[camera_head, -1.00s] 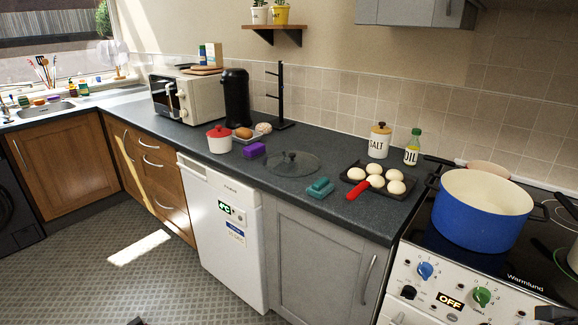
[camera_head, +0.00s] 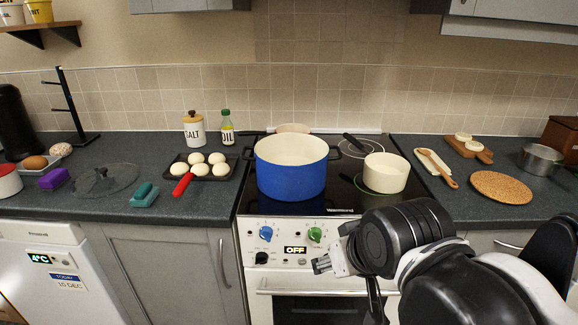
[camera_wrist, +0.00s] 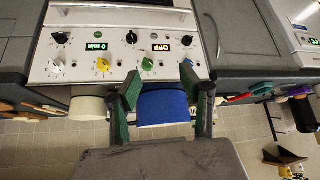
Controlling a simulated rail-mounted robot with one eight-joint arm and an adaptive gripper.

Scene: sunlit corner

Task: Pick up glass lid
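The glass lid (camera_head: 120,178) lies flat on the dark counter at the left in the head view. It is clear, with a dark knob (camera_head: 101,174) in the middle. My gripper (camera_head: 322,265) is in front of the stove, well to the right of the lid and apart from it. In the wrist view my gripper (camera_wrist: 160,82) has its two green-padded fingers spread, with nothing visible held between them. I cannot make out the lid in the wrist view.
A blue pot (camera_head: 290,170) and a cream pan (camera_head: 385,172) stand on the stove. A mug stand (camera_head: 78,110) rises behind the lid.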

